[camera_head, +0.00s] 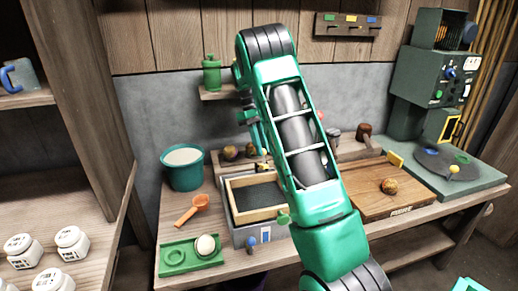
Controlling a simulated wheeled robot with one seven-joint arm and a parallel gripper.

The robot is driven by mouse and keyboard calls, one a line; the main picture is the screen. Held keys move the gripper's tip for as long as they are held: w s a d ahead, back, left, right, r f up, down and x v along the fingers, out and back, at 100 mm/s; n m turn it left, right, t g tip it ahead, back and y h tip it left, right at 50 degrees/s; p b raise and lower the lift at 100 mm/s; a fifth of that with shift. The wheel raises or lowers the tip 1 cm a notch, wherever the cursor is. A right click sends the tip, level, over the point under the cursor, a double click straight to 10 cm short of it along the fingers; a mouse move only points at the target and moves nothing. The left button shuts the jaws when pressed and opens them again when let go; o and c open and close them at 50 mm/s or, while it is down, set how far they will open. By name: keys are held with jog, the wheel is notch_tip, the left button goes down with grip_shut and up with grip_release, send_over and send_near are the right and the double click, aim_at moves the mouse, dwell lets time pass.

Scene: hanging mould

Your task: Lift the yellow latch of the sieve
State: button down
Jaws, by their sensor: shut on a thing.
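The sieve (240,218) is a light wooden frame around a dark mesh, set on a grey box near the middle of the bench. A small yellow piece (262,167) at its back edge looks like the latch. My green arm passes in front and covers much of this spot. The end of my arm comes down behind the arm link, and my gripper (263,157) shows only in part, just at the yellow piece. It looks shut on it; the fingertips are mostly hidden. I cannot tell if the latch is raised.
A teal bucket (183,170), an orange scoop (195,208) and a green tray (180,259) with a round pale thing stand left. A wooden board (378,203) with a brown ball (389,186) lies right. A green machine (428,85) stands at the back right.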

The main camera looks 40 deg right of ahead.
jog(key=c, duration=1.5)
grip_release()
jog(key=shift+c, duration=0.2)
jog(key=shift+r, duration=0.45)
notch_tip(320, 180, up, 3)
jog(key=shift+w+f, duration=0.1)
jog(key=s+a+r, duration=0.2)
jog(key=a+r, duration=0.5)
jog(key=a, duration=0.4)
jog(key=shift+a, duration=0.25)
jog(key=shift+s+r, duration=0.1)
jog(key=shift+s, duration=0.05)
